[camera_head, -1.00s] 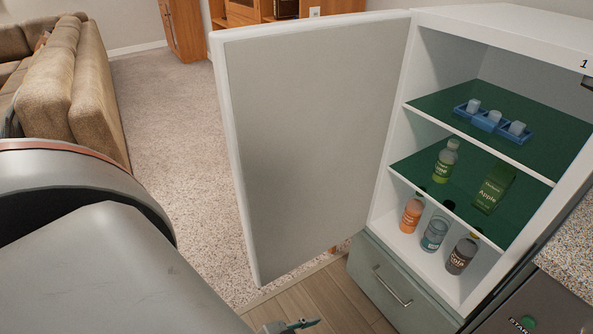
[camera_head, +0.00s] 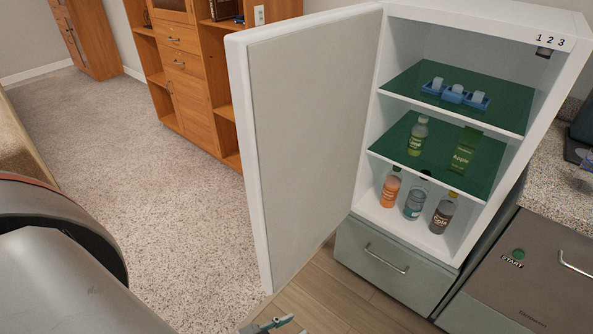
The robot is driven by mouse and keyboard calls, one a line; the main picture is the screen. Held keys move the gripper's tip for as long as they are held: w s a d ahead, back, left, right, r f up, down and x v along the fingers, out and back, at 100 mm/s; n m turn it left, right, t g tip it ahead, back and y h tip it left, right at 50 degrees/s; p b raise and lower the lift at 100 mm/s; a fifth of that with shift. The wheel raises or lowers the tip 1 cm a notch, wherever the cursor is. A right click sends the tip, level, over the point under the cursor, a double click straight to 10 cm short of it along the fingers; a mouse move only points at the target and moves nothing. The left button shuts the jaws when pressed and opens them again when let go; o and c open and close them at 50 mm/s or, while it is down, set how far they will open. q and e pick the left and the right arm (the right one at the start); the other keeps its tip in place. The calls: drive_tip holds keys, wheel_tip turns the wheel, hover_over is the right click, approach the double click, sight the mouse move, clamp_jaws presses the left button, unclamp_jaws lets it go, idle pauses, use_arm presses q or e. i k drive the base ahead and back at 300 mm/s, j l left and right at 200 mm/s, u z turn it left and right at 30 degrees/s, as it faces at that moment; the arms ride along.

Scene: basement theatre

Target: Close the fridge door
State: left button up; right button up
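The fridge (camera_head: 493,203) stands at the right of the head view with its front open. Its door (camera_head: 308,140) is swung wide open to the left, with the pale inner face toward me. Inside are green shelves with a blue tray of small clear pieces (camera_head: 454,94), a green bottle (camera_head: 417,137), a green Apple carton (camera_head: 465,150), and several bottles on the bottom. A gripper tip (camera_head: 272,326) shows at the bottom edge, below the door, apart from it. I cannot tell which gripper it is or whether it is open. My arm fills the lower left.
A grey-green drawer (camera_head: 385,262) with a handle sits under the fridge. A unit with a START button (camera_head: 519,254) and a speckled counter (camera_head: 545,180) are at the right. Wooden cabinets (camera_head: 190,75) stand behind the door. Carpet (camera_head: 130,170) at the left is clear, beside a sofa edge (camera_head: 18,150).

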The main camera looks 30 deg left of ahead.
sight(301, 86)
drive_tip(key=k+j+z, duration=0.1)
drive_tip(key=j, duration=0.2)
drive_tip(key=k+j+z, duration=0.1)
drive_tip(key=j, duration=0.2)
drive_tip(key=k+j, duration=0.15)
drive_tip(key=j, duration=0.15)
drive_tip(key=j+z, duration=0.15)
drive_tip(key=j, duration=0.35)
drive_tip(key=k+j+z, duration=0.15)
drive_tip(key=j, duration=0.3)
drive_tip(key=i+j+z, duration=0.1)
drive_tip(key=j, duration=0.25)
drive_tip(key=i+j, duration=0.15)
drive_tip(key=j, duration=0.25)
drive_tip(key=i+j+z, duration=0.15)
drive_tip(key=j, duration=0.2)
drive_tip(key=j+z, duration=0.1)
drive_tip(key=j, duration=0.3)
